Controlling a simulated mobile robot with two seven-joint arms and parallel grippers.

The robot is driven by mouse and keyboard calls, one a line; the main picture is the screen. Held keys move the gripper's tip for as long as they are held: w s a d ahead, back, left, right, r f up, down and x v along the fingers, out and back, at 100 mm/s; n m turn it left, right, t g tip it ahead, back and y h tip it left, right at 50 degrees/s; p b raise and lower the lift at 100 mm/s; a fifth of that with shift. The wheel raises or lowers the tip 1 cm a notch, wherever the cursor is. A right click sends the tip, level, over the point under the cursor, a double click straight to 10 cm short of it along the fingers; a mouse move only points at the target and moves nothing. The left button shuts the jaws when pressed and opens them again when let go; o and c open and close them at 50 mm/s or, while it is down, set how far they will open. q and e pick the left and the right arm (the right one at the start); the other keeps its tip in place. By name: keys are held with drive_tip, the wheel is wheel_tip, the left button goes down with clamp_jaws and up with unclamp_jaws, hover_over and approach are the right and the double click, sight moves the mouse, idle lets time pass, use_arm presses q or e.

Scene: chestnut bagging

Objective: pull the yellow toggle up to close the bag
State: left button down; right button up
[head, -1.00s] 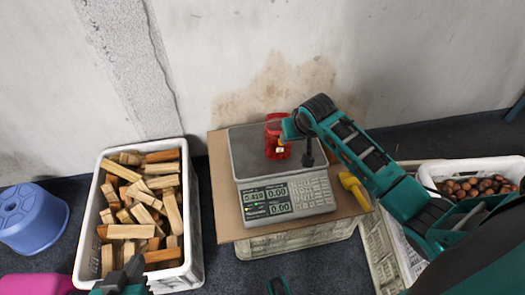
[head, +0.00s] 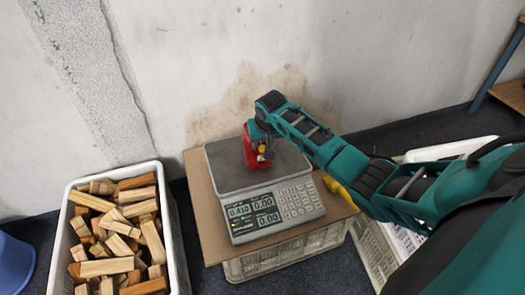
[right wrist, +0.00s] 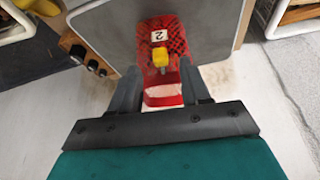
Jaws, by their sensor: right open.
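The red mesh bag (head: 249,158) stands on the scale's grey plate (head: 224,178). In the right wrist view the bag (right wrist: 176,38) carries a white label with a 2. The yellow toggle (head: 261,150) is on the bag's front; it also shows in the right wrist view (right wrist: 160,58), just ahead of the fingertips. My right gripper (head: 259,135) is at the bag's upper part. In the right wrist view its two fingers (right wrist: 158,76) are open, one on each side of the bag's red upper end and apart from the toggle. My left gripper is out of view.
The scale (head: 275,210) stands on a cardboard sheet (head: 200,205) over a crate. A white crate of wood blocks (head: 176,240) is at left. A yellow-handled thing (head: 340,192) lies right of the scale. The wall (head: 200,70) is close behind.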

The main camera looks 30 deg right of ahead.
sight(262, 147)
drive_tip(key=shift+b+x, duration=0.55)
drive_tip(key=shift+x, duration=0.95)
clamp_jaws()
